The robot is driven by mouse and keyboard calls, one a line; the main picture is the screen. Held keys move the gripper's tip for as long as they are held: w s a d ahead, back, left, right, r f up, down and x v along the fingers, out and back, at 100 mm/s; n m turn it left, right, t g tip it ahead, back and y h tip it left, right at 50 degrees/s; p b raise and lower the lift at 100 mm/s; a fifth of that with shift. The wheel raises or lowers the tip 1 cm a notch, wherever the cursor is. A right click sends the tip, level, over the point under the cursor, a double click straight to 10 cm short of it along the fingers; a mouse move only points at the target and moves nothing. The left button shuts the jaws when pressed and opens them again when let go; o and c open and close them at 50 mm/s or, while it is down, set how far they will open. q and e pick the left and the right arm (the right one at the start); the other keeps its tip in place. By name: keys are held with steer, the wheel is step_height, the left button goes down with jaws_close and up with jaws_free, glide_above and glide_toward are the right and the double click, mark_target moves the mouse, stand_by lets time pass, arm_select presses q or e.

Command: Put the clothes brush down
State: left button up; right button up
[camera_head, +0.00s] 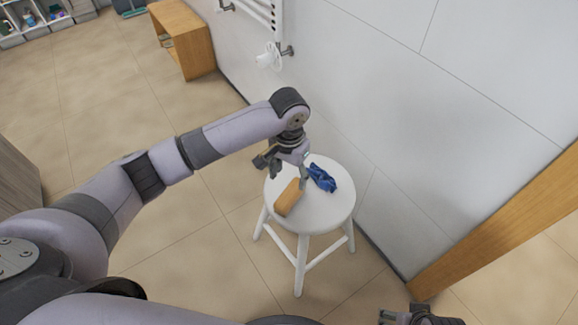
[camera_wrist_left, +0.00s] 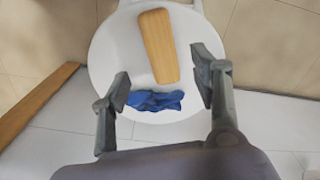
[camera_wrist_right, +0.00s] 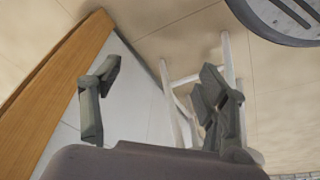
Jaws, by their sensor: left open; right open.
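The clothes brush (camera_head: 289,197), a wooden block shape, lies on the white round stool (camera_head: 322,212). It also shows in the left wrist view (camera_wrist_left: 158,45), lying on the seat. My left gripper (camera_head: 286,167) is open just above the stool, at the brush's far end in the head view. In the left wrist view its two fingers (camera_wrist_left: 164,88) are spread apart, with the brush's near end between and beyond them. My right gripper (camera_head: 405,317) is at the bottom edge of the head view, away from the stool. The right wrist view shows its fingers (camera_wrist_right: 155,85) open and empty.
A crumpled blue cloth (camera_head: 321,177) lies on the stool beside the brush. The white wall stands close behind the stool, with a towel rail (camera_head: 262,14) on it. A wooden bench (camera_head: 183,40) is at the back. Tiled floor left of the stool is clear.

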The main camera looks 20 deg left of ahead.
arm_select(q)
steer(key=s+d+f+t+h, duration=0.2)
steer(key=s+d+f+h, duration=0.1)
steer(key=s+d+f, duration=0.45)
steer(key=s+a+f+y, duration=0.1)
steer(key=s+a+f, duration=0.2)
steer(key=s+a, duration=0.3)
steer(key=s+a+f+n+t+y, duration=0.1)
steer(key=s+a+f, duration=0.3)
steer(key=s, duration=0.5)
steer(key=a, duration=0.2)
steer(key=shift+s+a+f+y, duration=0.2)
steer(key=shift+a+y, duration=0.2)
arm_select(e)
steer(key=shift+f, duration=0.95)
arm_select(q)
steer(key=shift+p, duration=0.4)
